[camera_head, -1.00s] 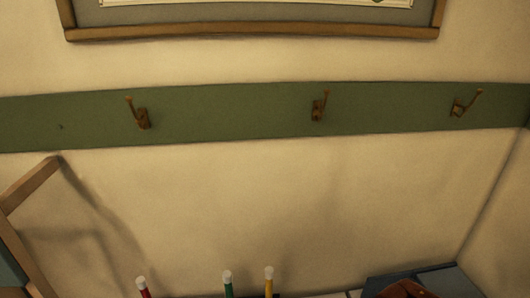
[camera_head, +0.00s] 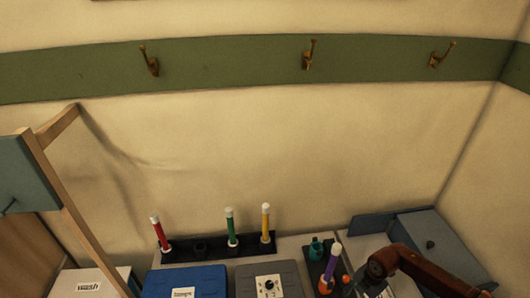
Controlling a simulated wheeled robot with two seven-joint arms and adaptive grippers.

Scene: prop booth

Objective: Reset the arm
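My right arm, reddish brown, comes in at the lower right of the head view. Its dark gripper (camera_head: 372,280) is near the bottom edge, just right of a purple stick with a white tip (camera_head: 334,262). The fingertips are too small and dark to tell whether they are open or shut. I cannot tell whether the gripper touches anything. My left gripper is not in view.
A black rack (camera_head: 180,254) holds red, green and yellow white-tipped sticks. Blue (camera_head: 188,277) and grey (camera_head: 285,275) boxes lie in front. A teal item (camera_head: 316,248) and a blue-grey box (camera_head: 440,240) stand right. A wooden frame (camera_head: 80,235) is left. Hooks line the wall.

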